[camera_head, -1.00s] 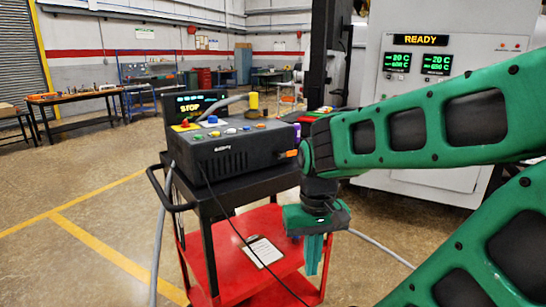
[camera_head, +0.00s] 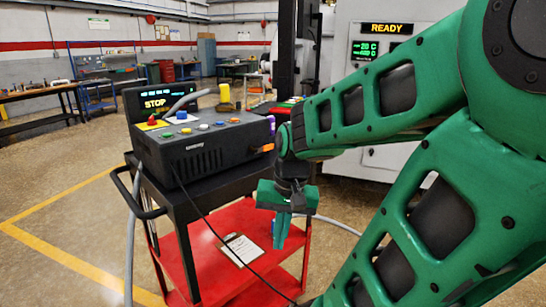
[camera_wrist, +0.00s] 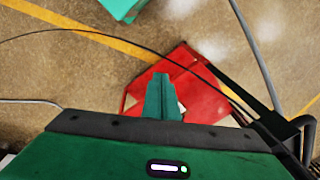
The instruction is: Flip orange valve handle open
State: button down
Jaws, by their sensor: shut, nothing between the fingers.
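A small orange part (camera_head: 267,147), which looks like the valve handle, sticks out at the right end of the black control box (camera_head: 205,152). It is too small to tell its exact position. The orange part is not seen in the wrist view.
The box stands on a red and black cart (camera_head: 205,260) with a side handle (camera_head: 135,190) and a clipboard (camera_head: 241,248) on its lower shelf. A black cable crosses in front. A white furnace cabinet (camera_head: 350,125) stands behind my arm. Floor is open at left.

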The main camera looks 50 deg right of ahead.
jog(key=w+d+m+t, duration=0.3)
jog(key=w+d+m, duration=0.1)
jog(key=w+m, duration=0.3)
jog(key=m+t+h, duration=0.1)
jog(key=m+t, duration=0.9)
jog(key=m, duration=1)
send_near(264, 149)
jog(key=s+d+f, duration=0.2)
jog(key=s+d, duration=0.1)
jog(key=shift+w+a+r, duration=0.15)
jog(key=shift+a, duration=0.05)
jog(key=x, duration=1)
jog(key=shift+d, duration=0.1)
